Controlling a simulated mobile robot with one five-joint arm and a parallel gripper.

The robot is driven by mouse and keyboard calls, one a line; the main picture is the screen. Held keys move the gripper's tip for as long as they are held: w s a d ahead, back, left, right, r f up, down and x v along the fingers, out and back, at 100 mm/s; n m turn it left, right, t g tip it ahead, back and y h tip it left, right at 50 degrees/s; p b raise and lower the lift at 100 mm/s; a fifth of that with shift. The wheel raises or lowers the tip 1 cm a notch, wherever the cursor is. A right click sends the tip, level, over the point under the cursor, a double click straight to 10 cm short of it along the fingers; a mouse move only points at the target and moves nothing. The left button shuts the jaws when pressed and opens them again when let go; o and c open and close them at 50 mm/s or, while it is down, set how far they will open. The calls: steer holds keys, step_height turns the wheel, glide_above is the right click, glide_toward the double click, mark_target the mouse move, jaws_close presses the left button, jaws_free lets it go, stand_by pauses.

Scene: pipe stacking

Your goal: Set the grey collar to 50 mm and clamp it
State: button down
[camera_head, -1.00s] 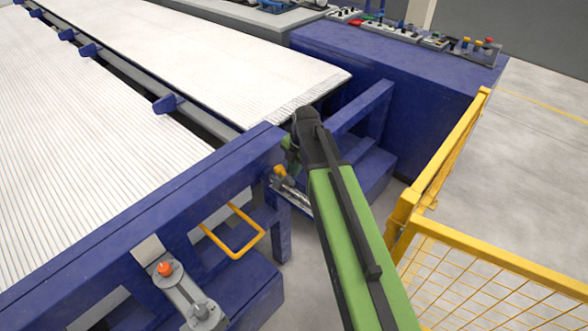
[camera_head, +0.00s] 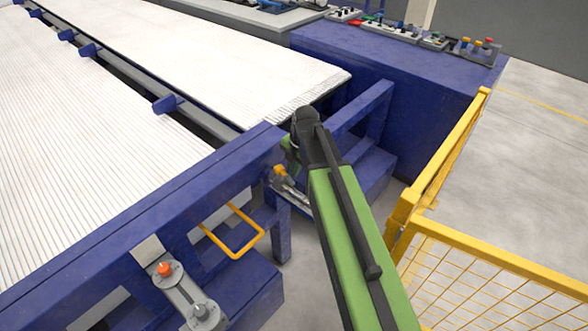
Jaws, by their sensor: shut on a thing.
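My green and black arm reaches in from the bottom. Its wrist bends down beside the end of the blue frame. My gripper (camera_head: 286,164) is small and partly hidden under the wrist; it is shut at an orange-yellow knob (camera_head: 280,171). The knob sits at the upper end of a short pale metal rail (camera_head: 291,190), partly behind my arm. A grey collar cannot be picked out clearly there, and no scale marks can be read. A second grey fitting (camera_head: 205,314) with an orange-red knob (camera_head: 164,268) is on the lower left, apart from my gripper.
Blue frame beams (camera_head: 130,220) border the white ribbed pipe beds (camera_head: 80,150). A yellow handle (camera_head: 238,240) sticks out left of my arm. A yellow mesh fence (camera_head: 490,265) stands close on the right. A blue cabinet (camera_head: 410,90) is behind. Grey floor lies beyond the fence.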

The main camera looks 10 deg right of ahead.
steer(key=shift+s+d, duration=0.25)
steer(key=shift+s, duration=0.2)
steer(key=c, duration=1.4)
jaws_free()
steer(key=shift+c, duration=0.2)
step_height(320, 180, up, 17)
steer(key=s+d+p, duration=0.2)
steer(key=p, duration=1.5)
steer(key=shift+s, duration=0.3)
steer(key=shift+c, duration=0.4)
